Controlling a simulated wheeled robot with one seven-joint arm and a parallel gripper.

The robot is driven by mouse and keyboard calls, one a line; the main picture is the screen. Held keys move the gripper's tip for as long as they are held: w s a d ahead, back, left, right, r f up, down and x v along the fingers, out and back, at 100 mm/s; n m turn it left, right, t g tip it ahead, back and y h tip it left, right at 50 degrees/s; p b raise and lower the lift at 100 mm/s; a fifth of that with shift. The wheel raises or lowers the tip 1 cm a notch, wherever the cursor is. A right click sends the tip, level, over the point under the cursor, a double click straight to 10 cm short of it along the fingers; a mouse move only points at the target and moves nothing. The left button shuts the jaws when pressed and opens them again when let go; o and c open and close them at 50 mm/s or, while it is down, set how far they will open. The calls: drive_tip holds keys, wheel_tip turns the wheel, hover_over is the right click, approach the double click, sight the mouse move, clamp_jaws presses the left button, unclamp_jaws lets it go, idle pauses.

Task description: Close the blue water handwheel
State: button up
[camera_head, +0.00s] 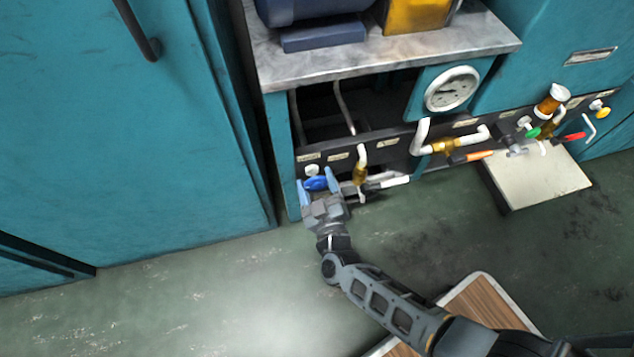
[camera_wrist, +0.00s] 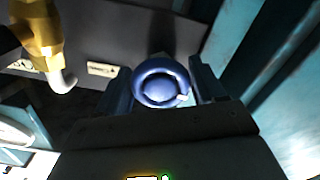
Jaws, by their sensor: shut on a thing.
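The blue water handwheel (camera_head: 316,184) is a small blue round wheel on the lower panel of the teal machine, at its left end. My gripper (camera_head: 318,183) reaches it from the front, with one finger on each side of the wheel. In the wrist view the handwheel (camera_wrist: 160,82) is a blue ring between the two fingers of my gripper (camera_wrist: 161,92), with a pale mark at its lower right. The jaws are shut on the wheel. The exact finger contact is partly hidden by the gripper body.
Just right of the wheel is a brass valve with white pipe (camera_head: 360,170), also in the wrist view (camera_wrist: 40,35). Further right are a gauge (camera_head: 452,89), an orange-handled valve (camera_head: 478,156) and green, red and yellow handles. A teal cabinet (camera_head: 130,130) stands left.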

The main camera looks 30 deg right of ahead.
drive_tip(key=m+b, duration=0.1)
drive_tip(key=m, duration=0.3)
drive_tip(key=shift+f+m, duration=0.15)
drive_tip(key=shift+m, duration=0.25)
drive_tip(key=m+b, duration=0.1)
drive_tip(key=m, duration=0.2)
drive_tip(key=shift+a+m, duration=0.1)
drive_tip(key=shift+m, duration=0.2)
drive_tip(key=m+b, duration=0.1)
drive_tip(key=m, duration=0.2)
drive_tip(key=shift+m, duration=0.3)
drive_tip(key=shift+a+m+b, duration=0.1)
drive_tip(key=shift+m+b, duration=0.3)
drive_tip(key=shift+m, duration=1.5)
drive_tip(key=o, duration=1)
drive_tip(key=shift+r, duration=0.2)
drive_tip(key=shift+p+v, duration=1.1)
drive_tip(key=shift+v, duration=2.8)
